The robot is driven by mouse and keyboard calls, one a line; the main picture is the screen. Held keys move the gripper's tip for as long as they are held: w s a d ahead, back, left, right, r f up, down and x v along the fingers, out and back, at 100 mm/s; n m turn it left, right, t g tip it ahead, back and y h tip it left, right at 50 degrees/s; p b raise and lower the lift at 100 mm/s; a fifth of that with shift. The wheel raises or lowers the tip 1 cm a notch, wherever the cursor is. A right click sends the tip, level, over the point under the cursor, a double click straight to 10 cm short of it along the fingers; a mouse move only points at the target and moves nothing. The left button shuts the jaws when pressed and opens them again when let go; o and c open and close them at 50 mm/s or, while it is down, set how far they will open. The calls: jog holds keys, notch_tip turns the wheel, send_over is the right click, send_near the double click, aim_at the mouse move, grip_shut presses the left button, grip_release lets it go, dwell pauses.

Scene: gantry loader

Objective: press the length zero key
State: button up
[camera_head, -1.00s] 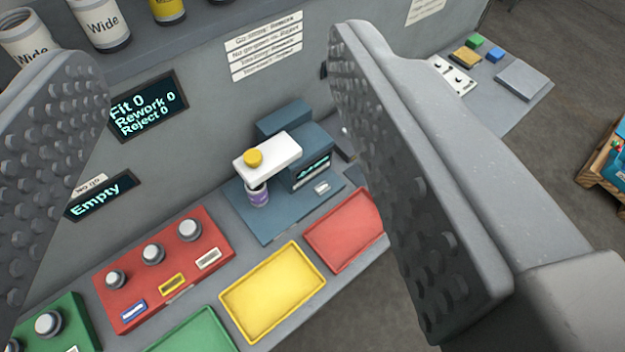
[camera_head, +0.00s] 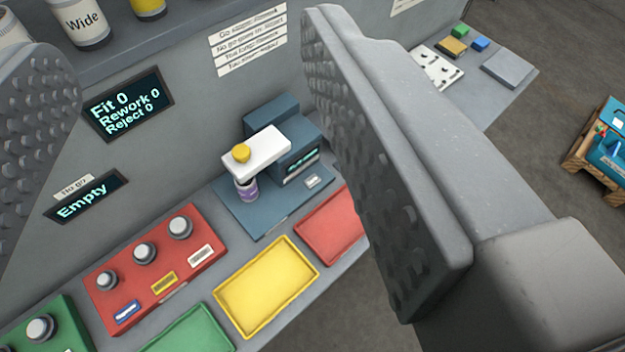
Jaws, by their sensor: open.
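My gripper (camera_head: 215,180) is open and empty, its two grey studded fingers at the left and right of the view. Between them, farther off, stands a blue-grey measuring device (camera_head: 275,215) on the bench. It has a white arm with a yellow knob (camera_head: 241,153) on top and a small purple-banded cylinder (camera_head: 246,190) under it. A small lit display (camera_head: 302,161) is on its front. A small pale key (camera_head: 313,181) sits on its base below the display; its label is too small to read. The gripper touches none of these.
A red block with several grey knobs (camera_head: 203,238), a yellow tray (camera_head: 226,323), a green tray (camera_head: 160,343) and a red tray (camera_head: 305,248) share the bench. Wall displays (camera_head: 128,104) read Fit, Rework, Reject and Empty. A side table (camera_head: 478,95) stands at upper right.

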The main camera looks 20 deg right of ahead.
grip_shut()
dwell(1.7)
